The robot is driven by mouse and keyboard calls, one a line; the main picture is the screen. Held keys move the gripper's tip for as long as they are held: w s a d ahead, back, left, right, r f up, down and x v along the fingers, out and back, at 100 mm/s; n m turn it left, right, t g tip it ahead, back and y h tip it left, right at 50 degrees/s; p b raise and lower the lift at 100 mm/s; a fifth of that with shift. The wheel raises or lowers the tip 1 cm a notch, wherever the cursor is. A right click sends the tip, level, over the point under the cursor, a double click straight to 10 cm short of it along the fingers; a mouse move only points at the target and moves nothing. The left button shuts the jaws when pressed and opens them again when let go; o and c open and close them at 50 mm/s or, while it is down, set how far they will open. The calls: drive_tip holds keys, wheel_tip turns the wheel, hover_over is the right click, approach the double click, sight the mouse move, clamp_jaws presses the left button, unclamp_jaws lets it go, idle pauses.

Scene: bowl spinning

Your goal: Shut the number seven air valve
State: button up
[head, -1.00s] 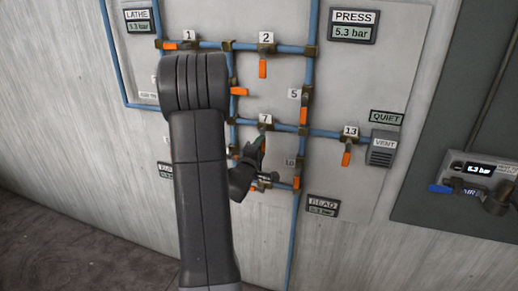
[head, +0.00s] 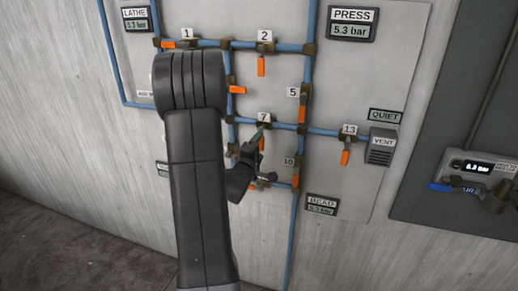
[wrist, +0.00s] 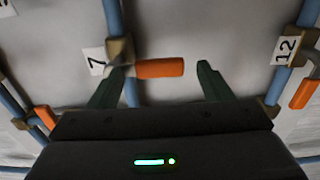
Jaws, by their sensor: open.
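The number seven valve has a brass body (wrist: 120,52) beside a white "7" label (wrist: 95,61) in the wrist view. Its orange handle (wrist: 160,68) points right there, across the blue pipe. In the head view, the orange handle (head: 261,143) hangs down below the "7" label (head: 264,118), across the horizontal pipe. My gripper (wrist: 161,68) is open, with one finger near the valve body and the other beyond the handle's free end. The handle shows in the gap between them; I cannot tell whether either finger touches. In the head view, my gripper (head: 258,150) is partly hidden by my arm.
Other orange-handled valves are close by: valve 5 (head: 302,113), valve 10 (head: 295,182) and valve 13 (head: 346,157). Valve 12's handle (wrist: 304,94) is at the right of the wrist view. A vent box (head: 381,150) is right of valve 13.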

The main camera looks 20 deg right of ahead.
drive_tip(key=b+v, duration=0.2)
drive_tip(key=v, duration=1.1)
drive_tip(key=shift+w+d, duration=0.1)
drive_tip(key=shift+w, duration=0.05)
drive_tip(key=p+x, duration=0.2)
drive_tip(key=x, duration=1.1)
drive_tip(key=shift+w+d+p, duration=0.2)
drive_tip(key=shift+w+p, duration=0.05)
drive_tip(key=shift+p, duration=0.05)
